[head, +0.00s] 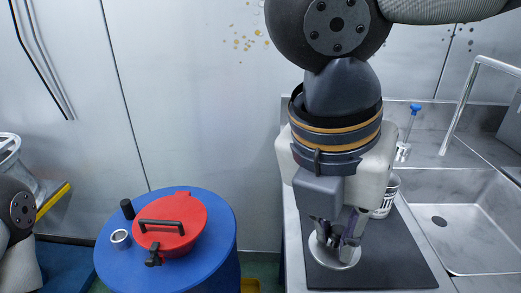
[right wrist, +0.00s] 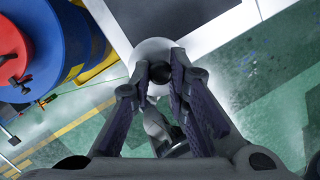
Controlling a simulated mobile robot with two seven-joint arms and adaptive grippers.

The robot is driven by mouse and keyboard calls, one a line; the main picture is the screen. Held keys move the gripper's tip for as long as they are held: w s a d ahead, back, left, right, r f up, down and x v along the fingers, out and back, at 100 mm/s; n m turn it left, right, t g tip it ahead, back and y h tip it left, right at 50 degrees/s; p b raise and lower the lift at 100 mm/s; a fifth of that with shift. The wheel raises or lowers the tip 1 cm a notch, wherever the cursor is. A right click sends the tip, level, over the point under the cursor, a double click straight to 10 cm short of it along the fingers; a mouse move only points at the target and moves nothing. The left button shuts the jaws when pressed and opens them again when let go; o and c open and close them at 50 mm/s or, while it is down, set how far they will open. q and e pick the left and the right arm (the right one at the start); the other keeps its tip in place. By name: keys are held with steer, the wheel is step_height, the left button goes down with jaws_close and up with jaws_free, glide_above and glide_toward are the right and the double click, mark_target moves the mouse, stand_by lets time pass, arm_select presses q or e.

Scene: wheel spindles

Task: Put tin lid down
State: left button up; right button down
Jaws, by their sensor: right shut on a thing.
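The tin lid (head: 347,258) is a pale round disc over the dark mat (head: 395,270), near the mat's left side. My right gripper (head: 337,236) points down and is shut on the lid's knob. In the right wrist view the lid (right wrist: 150,47) shows pale beyond the fingers, with its black knob (right wrist: 160,72) between the fingertips of my right gripper (right wrist: 161,80). I cannot tell whether the lid touches the mat. My left gripper is out of view; only part of my left arm shows at the left edge.
A whitish cup (head: 387,197) stands behind my right gripper, partly hidden. A sink (head: 475,225) with a tall faucet is at right. A blue drum (head: 213,245) at left carries a red lidded pot (head: 190,215), a black cylinder (head: 127,209) and a metal ring (head: 120,239).

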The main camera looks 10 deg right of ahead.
steer(key=w+d+f, duration=0.1)
steer(key=f, duration=0.1)
steer(key=w+d+f, duration=0.1)
steer(key=f, duration=0.1)
steer(key=w+d+f, duration=0.1)
steer(key=d+f, duration=0.1)
steer(key=shift+w, duration=0.25)
steer(key=x, duration=0.3)
steer(key=shift+a+f, duration=0.1)
steer(key=shift+f, duration=0.2)
steer(key=shift+f, duration=0.15)
steer(key=c, duration=1.5)
jaws_free()
steer(key=shift+c, duration=0.2)
